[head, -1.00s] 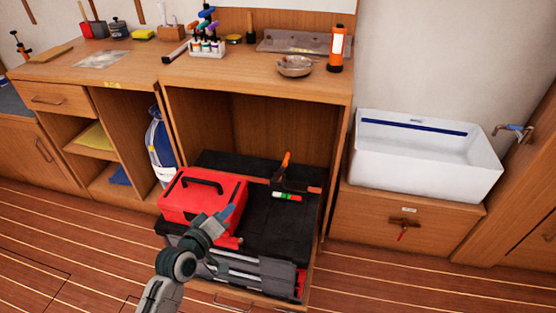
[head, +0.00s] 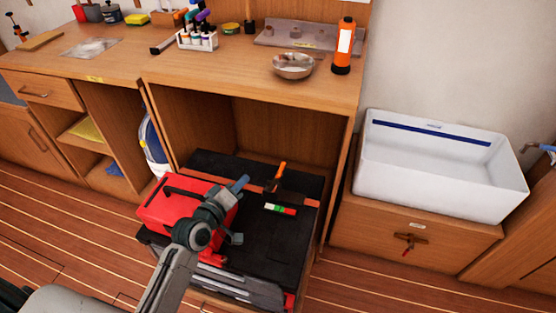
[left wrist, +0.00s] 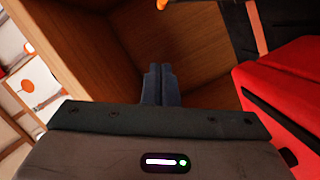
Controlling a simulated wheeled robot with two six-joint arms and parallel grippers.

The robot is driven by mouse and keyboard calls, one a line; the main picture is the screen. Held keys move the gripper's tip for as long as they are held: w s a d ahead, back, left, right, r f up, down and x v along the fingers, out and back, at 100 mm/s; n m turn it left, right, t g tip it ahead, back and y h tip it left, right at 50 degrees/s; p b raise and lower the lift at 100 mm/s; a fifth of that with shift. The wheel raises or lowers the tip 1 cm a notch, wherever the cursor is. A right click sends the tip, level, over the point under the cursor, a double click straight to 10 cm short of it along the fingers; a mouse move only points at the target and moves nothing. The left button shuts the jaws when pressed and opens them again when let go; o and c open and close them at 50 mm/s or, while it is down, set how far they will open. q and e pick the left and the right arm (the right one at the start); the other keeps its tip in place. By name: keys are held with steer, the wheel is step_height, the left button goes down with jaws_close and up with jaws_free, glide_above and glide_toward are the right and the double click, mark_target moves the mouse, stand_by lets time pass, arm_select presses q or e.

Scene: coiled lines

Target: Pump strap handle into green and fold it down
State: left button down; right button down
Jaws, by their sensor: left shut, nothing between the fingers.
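The strap handle (head: 281,172) is a small orange lever, standing tilted up from a dark ratchet body on an orange strap (head: 305,200). The strap crosses the black case top in the cupboard. A gauge strip (head: 280,209) with green, white and red parts lies in front of the handle; its pointer is too small to read.
The red toolbox (head: 160,208) is beside my left arm. The cupboard walls and the worktop (head: 220,85) enclose the space above the case. A white sink (head: 440,190) stands at the right.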

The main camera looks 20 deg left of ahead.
mark_target(278, 174)
arm_select(q)
steer(key=w+d+f+b, duration=0.1)
steer(key=w+d+f, duration=0.2)
steer(key=w, duration=0.6)
steer(key=d, duration=0.2)
steer(key=shift+w+d+f, duration=0.15)
steer(key=shift+w+d, duration=0.05)
steer(key=shift+d, duration=0.15)
arm_select(e)
steer(key=shift+w+a+f+t+y, duration=0.3)
steer(key=shift+w+a+f+t, duration=0.3)
steer(key=shift+f, duration=0.1)
steer(key=shift+s, duration=0.2)
